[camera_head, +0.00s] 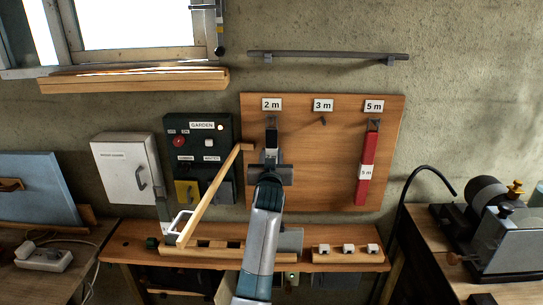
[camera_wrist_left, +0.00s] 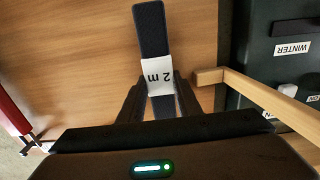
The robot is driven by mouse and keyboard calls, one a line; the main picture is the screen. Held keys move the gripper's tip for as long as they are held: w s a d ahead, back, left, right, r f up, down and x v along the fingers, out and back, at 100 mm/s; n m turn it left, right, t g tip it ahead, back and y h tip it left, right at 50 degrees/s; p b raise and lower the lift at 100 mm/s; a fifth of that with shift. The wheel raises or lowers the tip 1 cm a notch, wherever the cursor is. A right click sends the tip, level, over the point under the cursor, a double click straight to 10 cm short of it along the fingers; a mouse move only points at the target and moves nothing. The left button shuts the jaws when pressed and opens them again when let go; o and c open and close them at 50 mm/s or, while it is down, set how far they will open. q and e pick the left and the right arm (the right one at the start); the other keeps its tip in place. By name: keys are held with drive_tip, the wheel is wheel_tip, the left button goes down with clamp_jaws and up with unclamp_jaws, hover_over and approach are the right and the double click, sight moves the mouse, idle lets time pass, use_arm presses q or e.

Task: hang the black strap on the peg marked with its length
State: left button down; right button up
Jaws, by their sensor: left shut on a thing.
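The black strap (camera_head: 271,138) is held upright against the wooden board (camera_head: 335,190), just below the peg under the "2 m" sign (camera_head: 272,104). My left gripper (camera_head: 271,162) is shut on it. In the left wrist view the strap (camera_wrist_left: 150,30) has a white "2 m" label (camera_wrist_left: 159,76) between the fingers. The strap's top is close to the peg; I cannot tell whether it is on it. The peg under the "3 m" sign (camera_head: 323,104) is bare. A red strap (camera_head: 366,170) hangs under the "5 m" sign (camera_head: 374,106). My right gripper is out of view.
A wooden bar (camera_head: 212,190) slants in front of the board's left side, close to my gripper. Left of it are a dark control panel (camera_head: 200,130) and a white box (camera_head: 125,170). A wooden bench (camera_head: 130,243) runs below. A grey rail (camera_head: 328,56) is above.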

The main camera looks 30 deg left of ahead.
use_arm(q)
drive_tip(key=shift+f, duration=0.3)
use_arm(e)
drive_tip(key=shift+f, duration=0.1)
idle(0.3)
use_arm(q)
drive_tip(key=c, duration=1.2)
unclamp_jaws()
drive_tip(key=shift+s+f, duration=0.1)
drive_tip(key=shift+f, duration=0.05)
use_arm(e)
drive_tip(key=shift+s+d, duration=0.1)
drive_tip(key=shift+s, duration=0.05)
